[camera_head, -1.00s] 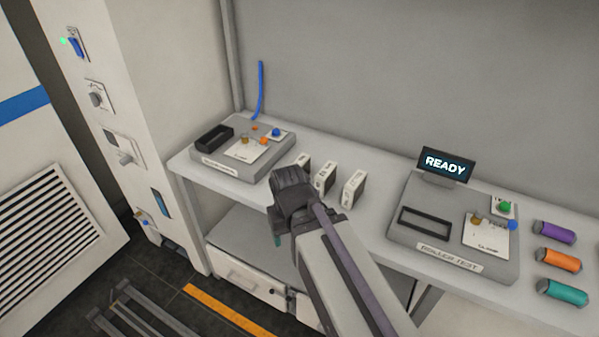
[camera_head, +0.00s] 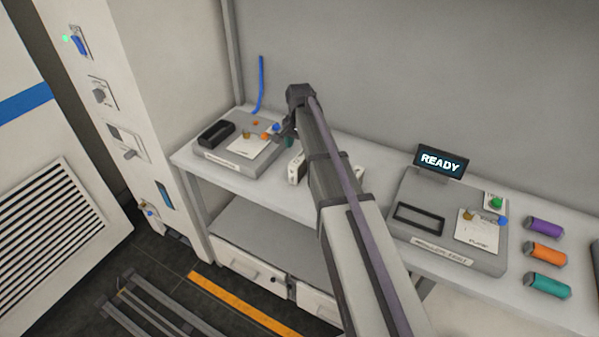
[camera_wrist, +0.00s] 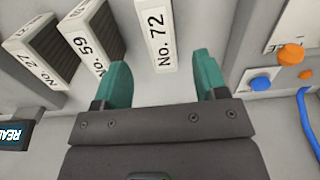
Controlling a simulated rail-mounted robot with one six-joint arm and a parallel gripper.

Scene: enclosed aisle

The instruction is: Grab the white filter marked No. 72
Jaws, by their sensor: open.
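The white filter marked No. 72 (camera_wrist: 154,30) stands at the top middle of the wrist view, its label facing me. My gripper (camera_wrist: 161,78) is open and empty, its teal fingers pointing toward this filter, one on either side of its line. The filter appears just beyond the fingertips; I cannot tell the exact gap. In the head view, my gripper (camera_head: 287,138) is over the bench near the left test unit, mostly hidden by my arm. The leftmost white filter (camera_head: 295,169) shows partly beside my arm there, its number unreadable.
Filters marked No. 59 (camera_wrist: 88,42) and No. 27 (camera_wrist: 38,58) stand left of No. 72 in the wrist view. The left test unit (camera_head: 236,150) has a blue knob and cable nearby. A roller test unit (camera_head: 448,262) and coloured rollers (camera_head: 546,255) sit at the right.

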